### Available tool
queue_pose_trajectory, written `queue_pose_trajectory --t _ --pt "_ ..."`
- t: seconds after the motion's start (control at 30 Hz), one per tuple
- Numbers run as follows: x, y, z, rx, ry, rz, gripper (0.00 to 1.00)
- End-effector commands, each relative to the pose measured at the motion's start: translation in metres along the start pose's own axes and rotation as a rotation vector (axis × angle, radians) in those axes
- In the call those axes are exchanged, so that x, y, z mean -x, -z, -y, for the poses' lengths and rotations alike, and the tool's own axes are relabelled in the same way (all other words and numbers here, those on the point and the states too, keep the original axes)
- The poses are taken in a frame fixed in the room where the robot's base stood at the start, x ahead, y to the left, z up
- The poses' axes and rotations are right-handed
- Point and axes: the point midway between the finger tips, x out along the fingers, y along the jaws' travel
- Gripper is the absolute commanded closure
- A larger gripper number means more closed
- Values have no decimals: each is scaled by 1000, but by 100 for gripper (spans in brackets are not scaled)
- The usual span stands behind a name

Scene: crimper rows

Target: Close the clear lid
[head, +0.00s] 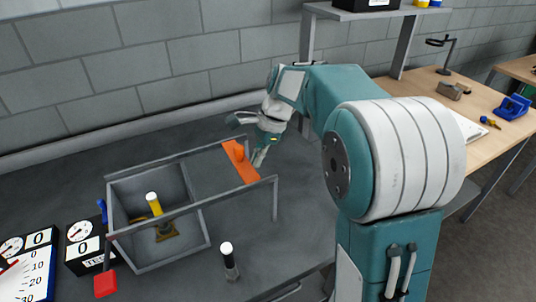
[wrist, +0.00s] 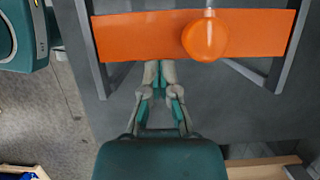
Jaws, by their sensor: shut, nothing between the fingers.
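An open grey box (head: 160,255) stands on the bench, with two raised rails (head: 245,190) running right from it. An orange strip (head: 239,163) with a round orange knob spans the rails near their right end, away from the box. It also shows in the wrist view (wrist: 140,35), with the knob (wrist: 205,38) right of centre. Any clear panel of the lid is too transparent to make out. My gripper (head: 259,160) is shut and empty, just right of the strip. In the wrist view its fingertips (wrist: 160,68) reach the strip's lower edge; I cannot tell if they touch.
A white-topped dark cylinder (head: 229,262) stands in front of the rails. A red square (head: 105,284) and dial gauges (head: 84,242) are at the left. A wooden bench (head: 470,108) lies at the right.

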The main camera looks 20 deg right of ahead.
Motion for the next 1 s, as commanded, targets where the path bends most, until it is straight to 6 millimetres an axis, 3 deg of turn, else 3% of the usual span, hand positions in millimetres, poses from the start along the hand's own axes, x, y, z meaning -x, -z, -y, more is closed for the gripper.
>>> queue_pose_trajectory --t 0.3,0.5,0.7,1.0 --pt "-32 -81 0 8 -2 1 100" --pt "-47 -117 0 5 -1 1 100" --pt "-54 -135 0 2 -1 1 100" --pt "-56 -140 0 1 0 2 100"
